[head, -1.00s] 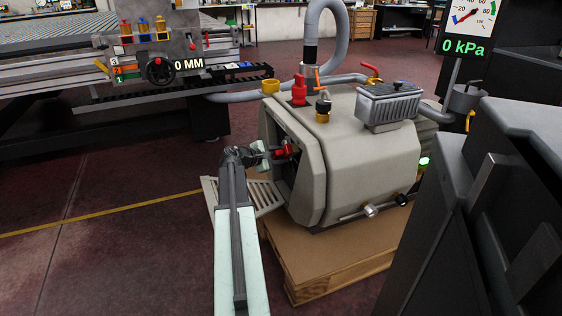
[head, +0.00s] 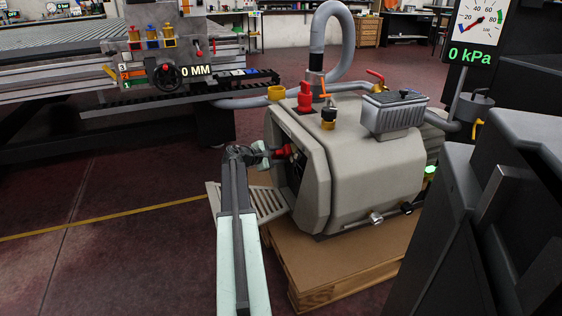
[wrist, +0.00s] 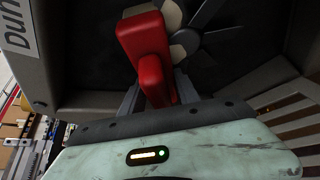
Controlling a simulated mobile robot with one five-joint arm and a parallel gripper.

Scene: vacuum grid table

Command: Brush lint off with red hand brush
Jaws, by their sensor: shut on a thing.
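My gripper (head: 262,153) is shut on the red hand brush (head: 284,149), at the open end of the grey pump housing (head: 350,160). In the wrist view the red brush (wrist: 148,60) stands up between the two dark fingers. In the head view the inside of the housing is mostly hidden. No lint can be made out clearly.
A slotted grille cover (head: 255,203) hangs open below the housing opening. The pump stands on a wooden base (head: 345,255). A grid table (head: 60,70) with a control panel is at the back left. A dark cabinet (head: 500,220) fills the right. The floor at left is clear.

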